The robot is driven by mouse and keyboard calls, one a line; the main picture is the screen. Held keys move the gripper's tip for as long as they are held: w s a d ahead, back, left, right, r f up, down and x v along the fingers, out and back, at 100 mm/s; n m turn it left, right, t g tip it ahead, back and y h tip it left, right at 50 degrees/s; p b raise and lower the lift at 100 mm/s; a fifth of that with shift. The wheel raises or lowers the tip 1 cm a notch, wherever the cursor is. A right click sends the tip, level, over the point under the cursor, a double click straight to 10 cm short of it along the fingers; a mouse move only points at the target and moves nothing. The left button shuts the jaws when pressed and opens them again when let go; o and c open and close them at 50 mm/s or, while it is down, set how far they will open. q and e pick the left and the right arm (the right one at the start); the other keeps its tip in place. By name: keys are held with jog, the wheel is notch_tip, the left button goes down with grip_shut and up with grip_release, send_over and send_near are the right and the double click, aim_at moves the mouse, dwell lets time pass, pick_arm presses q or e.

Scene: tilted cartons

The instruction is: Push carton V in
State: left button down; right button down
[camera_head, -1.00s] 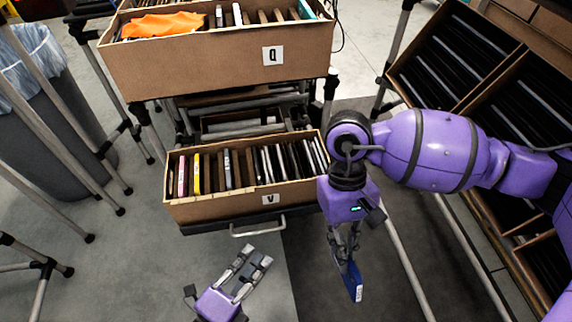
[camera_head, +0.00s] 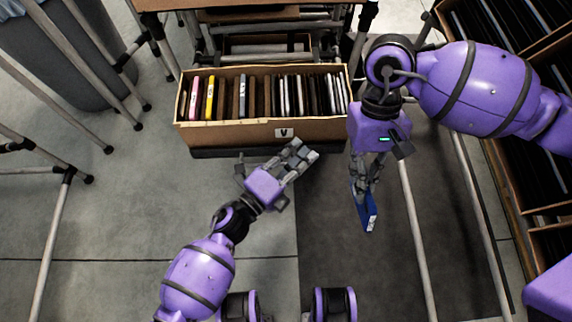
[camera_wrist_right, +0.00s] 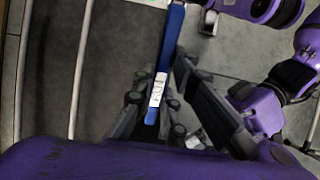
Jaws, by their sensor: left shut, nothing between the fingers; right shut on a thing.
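Carton V (camera_head: 232,137) is an open brown box with a white V label on its front, filled with upright thin cases and dividers. It sits on a dark pull-out shelf (camera_head: 215,152) in front of the rack. My left gripper (camera_head: 306,151) is shut and empty at the shelf's front, just below the label. Its fingers hide the handle area, and I cannot tell whether they touch it. My right gripper (camera_head: 363,187) is shut on a blue case (camera_head: 368,214), right of the carton. The blue case also shows in the right wrist view (camera_wrist_right: 170,45).
A grey bin (camera_head: 85,50) and metal stand legs (camera_head: 60,215) are on the left. A rack of dark-filled cartons (camera_head: 485,60) stands on the right, with poles before it. The rack behind carton V has metal bars (camera_head: 270,27). Floor in front is open.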

pick_arm(q)
jog(key=shift+w+d+b, duration=0.15)
jog(key=shift+w+d, duration=0.05)
jog(key=shift+w, duration=1)
jog(key=shift+w+d+b, duration=0.15)
jog(key=shift+w, duration=1.05)
pick_arm(e)
jog(key=shift+f, duration=0.45)
pick_arm(q)
jog(key=shift+w+d, duration=0.1)
